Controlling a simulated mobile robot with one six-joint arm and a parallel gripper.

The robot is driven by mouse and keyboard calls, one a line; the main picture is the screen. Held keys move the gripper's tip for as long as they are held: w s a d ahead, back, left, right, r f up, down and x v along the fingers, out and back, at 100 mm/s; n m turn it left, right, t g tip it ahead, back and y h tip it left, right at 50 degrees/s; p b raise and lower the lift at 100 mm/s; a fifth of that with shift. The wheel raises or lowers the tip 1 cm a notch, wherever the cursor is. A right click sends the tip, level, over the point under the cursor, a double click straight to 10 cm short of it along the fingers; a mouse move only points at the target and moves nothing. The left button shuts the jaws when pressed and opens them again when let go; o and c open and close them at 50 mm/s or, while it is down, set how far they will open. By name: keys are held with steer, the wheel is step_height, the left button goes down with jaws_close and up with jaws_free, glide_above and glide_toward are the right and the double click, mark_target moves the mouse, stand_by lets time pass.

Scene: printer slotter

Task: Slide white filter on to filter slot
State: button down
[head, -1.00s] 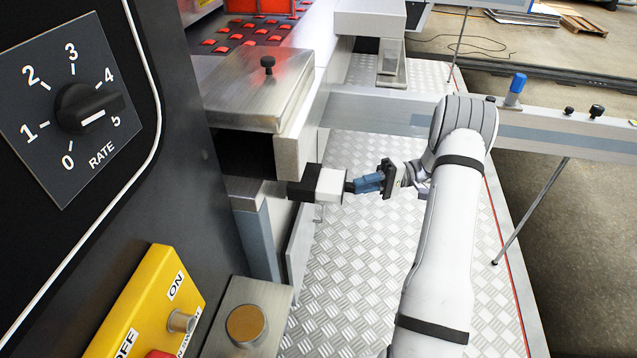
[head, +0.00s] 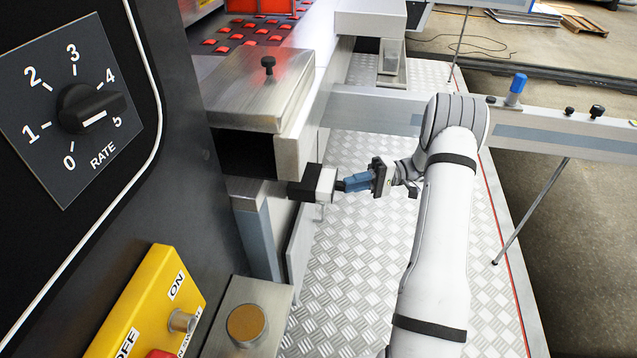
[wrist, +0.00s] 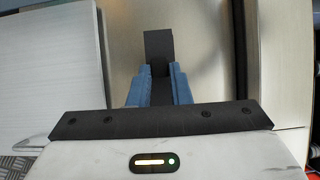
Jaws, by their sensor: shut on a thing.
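The white filter (head: 325,183) is a small pale block on the left side of my gripper in the head view. A black block (head: 300,188) adjoins it on the left; I cannot tell whether they are one piece. My gripper (head: 345,184) has blue fingers shut on the filter's end. In the wrist view, my gripper (wrist: 158,88) has a dark part between its fingers and a black block (wrist: 158,45) beyond. The filter slot is not clearly identifiable; a dark opening (head: 245,153) lies under the metal lid, up and left of the filter.
The metal housing (head: 258,88) with a black knob (head: 267,63) stands above and left. The rate dial (head: 90,108) and yellow switch box (head: 150,310) are at the left. A rail (head: 560,135) crosses at right. The patterned metal floor (head: 350,270) below is clear.

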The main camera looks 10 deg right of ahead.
mark_target(336, 182)
steer(key=shift+w+a, duration=0.25)
steer(key=shift+a, duration=0.35)
steer(key=shift+w+a, duration=0.2)
steer(key=shift+a, duration=0.45)
steer(key=shift+w+a, duration=0.25)
steer(key=shift+a, duration=0.35)
stand_by(0.5)
steer(key=c, duration=1.3)
jaws_free()
steer(key=shift+o, duration=0.2)
